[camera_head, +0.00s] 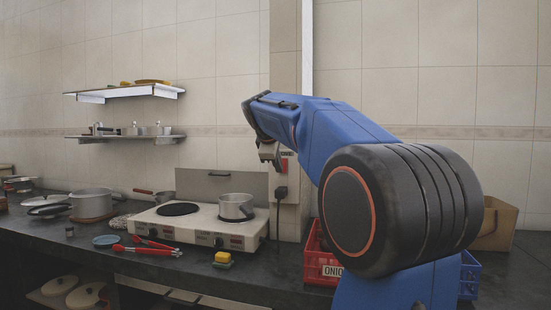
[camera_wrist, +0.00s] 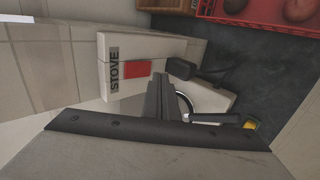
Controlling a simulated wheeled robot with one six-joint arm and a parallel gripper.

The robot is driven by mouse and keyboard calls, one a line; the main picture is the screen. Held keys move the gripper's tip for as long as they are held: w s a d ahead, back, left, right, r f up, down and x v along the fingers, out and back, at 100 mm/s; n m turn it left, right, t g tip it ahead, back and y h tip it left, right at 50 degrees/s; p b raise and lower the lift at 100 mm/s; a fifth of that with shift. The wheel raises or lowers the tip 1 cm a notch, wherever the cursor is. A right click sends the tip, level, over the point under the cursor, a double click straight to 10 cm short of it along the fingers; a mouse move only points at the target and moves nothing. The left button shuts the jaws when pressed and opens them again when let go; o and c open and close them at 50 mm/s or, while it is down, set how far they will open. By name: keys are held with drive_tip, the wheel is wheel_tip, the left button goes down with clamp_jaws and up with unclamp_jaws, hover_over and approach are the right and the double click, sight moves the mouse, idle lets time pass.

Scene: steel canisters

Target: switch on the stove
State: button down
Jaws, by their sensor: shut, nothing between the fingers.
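The white stove (camera_head: 190,228) stands on the dark counter with two round black burners and knobs on its front. A pot (camera_head: 236,206) sits on its right burner. On the wall behind it is a pale switch box (camera_head: 290,190). The box shows in the wrist view (camera_wrist: 113,45) with a "STOVE" label (camera_wrist: 114,70), a red switch (camera_wrist: 138,75) and a black plug (camera_wrist: 182,68) beside it. My gripper (camera_head: 268,152) is shut and empty, just left of the red switch in the head view. In the wrist view its fingertips (camera_wrist: 160,78) are close to the switch; I cannot tell whether they touch.
A red crate (camera_head: 322,268) stands right of the stove, with a blue crate (camera_head: 470,275) beyond my arm. Red tongs (camera_head: 146,248) and a yellow sponge (camera_head: 223,257) lie in front of the stove. A large pot (camera_head: 91,202) is at left. Two shelves (camera_head: 125,91) hang above.

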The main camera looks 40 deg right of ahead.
drive_tip(key=shift+w+d+f, duration=0.15)
drive_tip(key=shift+w+d, duration=1)
drive_tip(key=shift+d, duration=0.3)
drive_tip(key=shift+w+d+f, duration=0.15)
drive_tip(key=shift+d+f, duration=0.1)
drive_tip(key=shift+f, duration=0.25)
drive_tip(key=shift+r, duration=0.1)
